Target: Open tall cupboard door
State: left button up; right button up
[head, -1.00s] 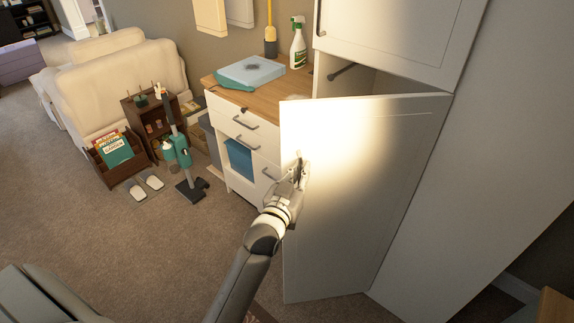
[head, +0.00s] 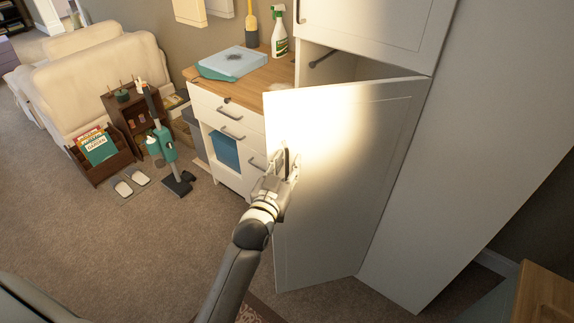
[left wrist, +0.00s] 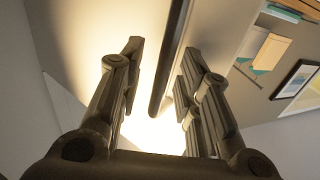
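The tall cupboard's white lower door (head: 345,190) stands partly open, swung out from its hinge side on the right. A dark gap shows above its top edge. Its dark bar handle (left wrist: 168,65) is near the door's free left edge. My left gripper (head: 284,170) is at the handle. In the left wrist view, its fingers (left wrist: 163,58) are spread on either side of the bar, with gaps showing between bar and fingers. Bright light washes out the door around the handle. My right gripper is not in view.
A drawer unit (head: 232,125) with a wooden top stands left of the door, holding a spray bottle (head: 279,35) and a blue box. A vacuum cleaner (head: 160,145) and small shelf stand further left. The carpet (head: 130,240) in front is clear.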

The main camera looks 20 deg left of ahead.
pick_arm(q)
jog(key=s, duration=1.2)
jog(key=shift+d, duration=0.25)
